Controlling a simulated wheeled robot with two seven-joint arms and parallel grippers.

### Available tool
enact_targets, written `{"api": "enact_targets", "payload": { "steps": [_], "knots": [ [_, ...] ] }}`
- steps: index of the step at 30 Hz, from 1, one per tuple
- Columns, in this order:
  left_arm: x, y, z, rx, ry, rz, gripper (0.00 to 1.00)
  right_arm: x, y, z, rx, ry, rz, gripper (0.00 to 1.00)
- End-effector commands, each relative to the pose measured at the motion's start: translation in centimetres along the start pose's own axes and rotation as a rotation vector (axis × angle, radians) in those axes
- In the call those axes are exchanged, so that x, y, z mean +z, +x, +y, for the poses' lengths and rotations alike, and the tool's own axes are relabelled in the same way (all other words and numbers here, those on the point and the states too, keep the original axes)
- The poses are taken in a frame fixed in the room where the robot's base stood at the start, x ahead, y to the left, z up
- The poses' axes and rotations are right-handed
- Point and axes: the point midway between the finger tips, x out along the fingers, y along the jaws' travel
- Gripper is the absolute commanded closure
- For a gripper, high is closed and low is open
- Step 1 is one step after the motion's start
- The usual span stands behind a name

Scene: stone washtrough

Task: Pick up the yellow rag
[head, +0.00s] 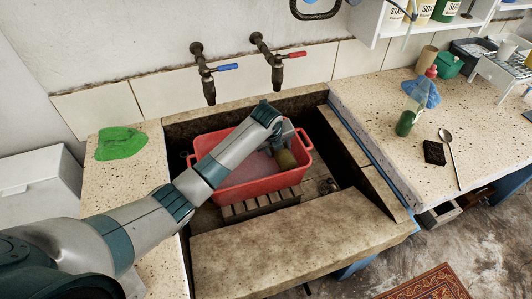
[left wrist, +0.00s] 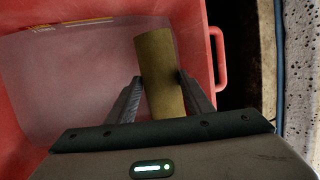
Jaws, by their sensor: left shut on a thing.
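A dull olive-yellow, roll-shaped thing, taken to be the yellow rag (head: 286,161), is at my left gripper (head: 283,146), over the red tub in the washtrough. In the left wrist view the rag (left wrist: 160,65) stands up between the two fingers, one on each side, and my left gripper (left wrist: 160,92) is shut on it. The rag's lower end is hidden by the gripper body. The red tub (head: 262,187) holds cloudy pale water. I cannot tell whether the rag touches the water. My right gripper is not in view.
The stone washtrough (head: 290,248) has raised edges around the tub. Two taps (head: 208,82) stick out of the wall behind. A green cloth (head: 121,143) lies on the left ledge. The right counter (head: 380,112) holds a bottle, a blue cloth (head: 425,92), a spoon and a dark pad.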

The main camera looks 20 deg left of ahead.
Motion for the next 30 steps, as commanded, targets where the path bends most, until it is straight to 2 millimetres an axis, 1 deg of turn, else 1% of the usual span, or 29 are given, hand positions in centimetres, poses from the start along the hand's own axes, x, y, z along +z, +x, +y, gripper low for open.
{"api": "enact_targets", "payload": {
  "steps": [3, 9, 20, 23, 26, 30],
  "knots": [
    [0.0, 0.2, -0.6, 0.0, 0.0, -0.001, 0.8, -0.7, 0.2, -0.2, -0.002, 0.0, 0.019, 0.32],
    [0.0, 0.2, -0.9, 0.0, 0.0, -0.001, 0.8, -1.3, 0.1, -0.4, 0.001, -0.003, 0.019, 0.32],
    [0.0, 0.2, -0.9, 0.0, 0.0, -0.001, 0.8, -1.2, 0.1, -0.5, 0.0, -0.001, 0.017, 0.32],
    [0.0, 0.2, -0.9, 0.0, 0.0, -0.001, 0.8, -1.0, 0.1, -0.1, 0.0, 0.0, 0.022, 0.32],
    [0.1, -0.2, -1.1, 0.0, -0.004, 0.0, 0.8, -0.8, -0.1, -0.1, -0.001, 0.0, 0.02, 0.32],
    [0.3, -1.4, -2.0, 0.002, -0.018, 0.005, 0.8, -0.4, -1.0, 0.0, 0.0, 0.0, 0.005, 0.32]
  ]
}}
